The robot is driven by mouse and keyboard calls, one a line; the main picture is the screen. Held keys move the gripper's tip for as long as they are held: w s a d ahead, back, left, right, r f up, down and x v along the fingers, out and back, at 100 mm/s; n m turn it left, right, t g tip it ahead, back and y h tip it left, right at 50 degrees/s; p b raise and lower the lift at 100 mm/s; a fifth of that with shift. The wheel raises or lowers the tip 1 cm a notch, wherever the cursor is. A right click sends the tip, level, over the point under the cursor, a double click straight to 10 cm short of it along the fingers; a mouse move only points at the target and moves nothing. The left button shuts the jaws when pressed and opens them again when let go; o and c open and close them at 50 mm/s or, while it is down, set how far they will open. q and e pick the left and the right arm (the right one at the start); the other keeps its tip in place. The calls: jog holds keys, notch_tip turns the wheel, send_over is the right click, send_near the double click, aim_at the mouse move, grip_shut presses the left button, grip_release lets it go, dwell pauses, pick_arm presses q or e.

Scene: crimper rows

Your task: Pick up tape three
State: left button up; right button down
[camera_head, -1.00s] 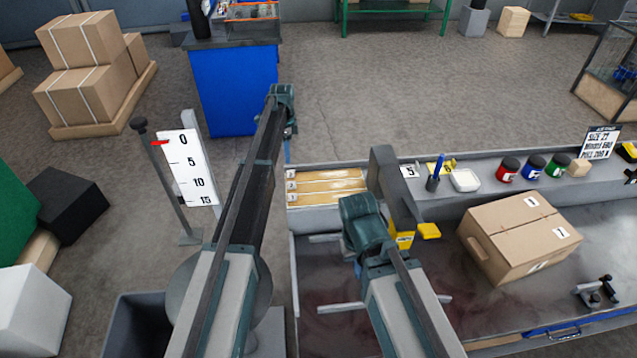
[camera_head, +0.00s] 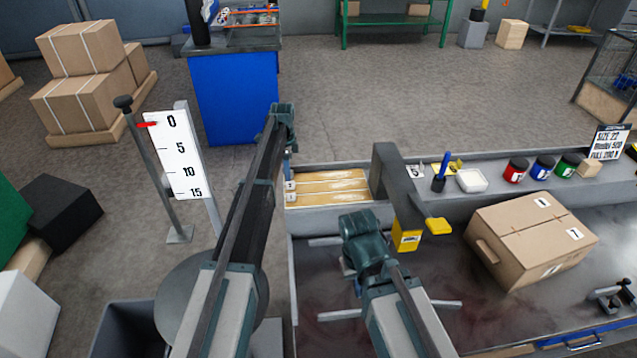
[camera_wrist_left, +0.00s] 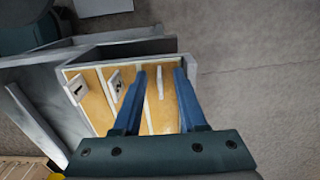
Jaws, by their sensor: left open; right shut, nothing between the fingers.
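The shallow tray (camera_head: 325,215) at the bench's left end holds wood-coloured lanes with numbered tags. The wrist view shows tag 1 (camera_wrist_left: 77,89), tag 2 (camera_wrist_left: 117,86) and a third tag (camera_wrist_left: 160,82) seen nearly edge-on. I take its lane (camera_wrist_left: 163,112) as tape three; its number is unreadable. My left gripper (camera_wrist_left: 160,71) is open, its blue fingers spread on both sides of that third tag. Contact cannot be told. In the head view my left gripper (camera_head: 289,158) is over the tray's far left corner. My right gripper (camera_head: 347,266) is low over the bench, shut and empty, fingertips mostly hidden.
A dark upright post (camera_head: 388,170) with a yellow block (camera_head: 406,236) stands right of the tray. A 0-to-15 scale board (camera_head: 175,155) stands left of my left arm. Grey bars lie near my right gripper.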

pick_arm(q)
jog(key=shift+c, duration=0.2)
grip_shut()
jog(key=shift+r+p, duration=0.15)
jog(key=shift+p, duration=0.15)
notch_tip(320, 180, up, 18)
jog(key=p, duration=1.7)
jog(key=shift+f+p, duration=0.2)
jog(key=shift+p, duration=0.15)
jog(key=shift+s, duration=0.1)
